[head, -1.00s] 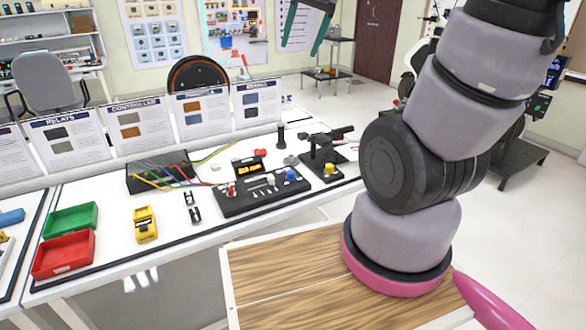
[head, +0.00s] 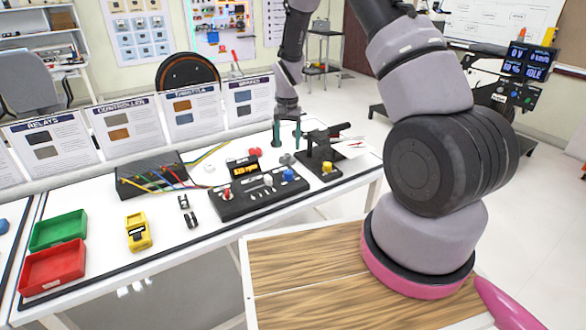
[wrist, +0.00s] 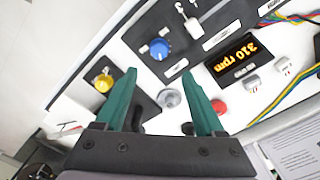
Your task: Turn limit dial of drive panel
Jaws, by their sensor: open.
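The drive panel (head: 248,201) is a black sloped box on the white bench. It carries a red knob (head: 226,192), small switches and a blue dial (head: 288,175) at its right end. The blue dial also shows in the wrist view (wrist: 160,48), with a pale pointer mark beside it. Which knob is the limit dial cannot be read from its label. My gripper (head: 287,134) has teal fingers and points down behind the panel's right end. In the wrist view it is open and empty (wrist: 159,72), and the blue dial lies just beyond the fingertips.
An orange rpm display (wrist: 235,55), a grey knob (wrist: 170,98) and a red button (wrist: 218,106) stand close to the fingers. A black stand with a yellow knob (head: 327,168) is right of the panel.

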